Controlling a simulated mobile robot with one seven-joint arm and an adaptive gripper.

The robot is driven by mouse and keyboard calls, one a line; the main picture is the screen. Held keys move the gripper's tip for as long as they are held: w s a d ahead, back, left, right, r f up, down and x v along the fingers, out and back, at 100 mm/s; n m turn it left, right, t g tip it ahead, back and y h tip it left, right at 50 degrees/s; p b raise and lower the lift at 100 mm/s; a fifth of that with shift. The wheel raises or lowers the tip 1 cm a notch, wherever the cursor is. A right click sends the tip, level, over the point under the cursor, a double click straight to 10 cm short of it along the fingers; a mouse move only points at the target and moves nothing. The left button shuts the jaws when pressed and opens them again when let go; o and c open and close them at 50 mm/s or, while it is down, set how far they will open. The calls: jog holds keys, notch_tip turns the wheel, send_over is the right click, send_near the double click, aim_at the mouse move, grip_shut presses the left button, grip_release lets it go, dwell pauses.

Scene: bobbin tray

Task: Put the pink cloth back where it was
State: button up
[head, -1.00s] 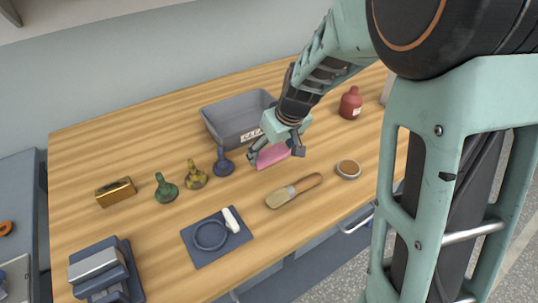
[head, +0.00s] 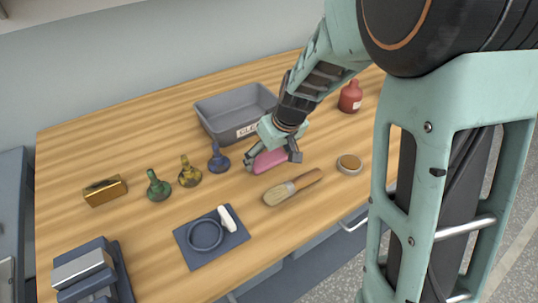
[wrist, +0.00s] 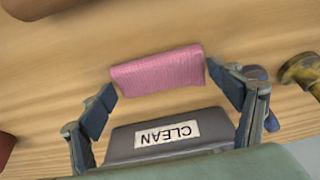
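My gripper (head: 272,160) points down at the table in front of the grey bin. In the wrist view the cloth (wrist: 158,70) spans the gap between the two fingertips (wrist: 162,83), with one finger at each end. The cloth is low over the wooden table; whether it touches the top I cannot tell.
The grey bin (head: 207,122), labelled CLEAN, stands behind the cloth. A brush (head: 293,187) lies in front and a round tin (head: 349,164) to the right. Blue, yellow and green bobbins (head: 158,188) stand left. A red bottle (head: 350,98) is at the back right.

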jog(key=shift+o, duration=1.3)
jog(key=shift+r, duration=0.15)
jog(key=shift+r+p, duration=0.2)
jog(key=shift+p, duration=0.15)
jog(key=v, duration=1.1)
jog(key=shift+s+r+p, duration=0.15)
jog(key=shift+r+p, duration=0.2)
jog(key=shift+p, duration=0.05)
jog(key=shift+d, duration=0.3)
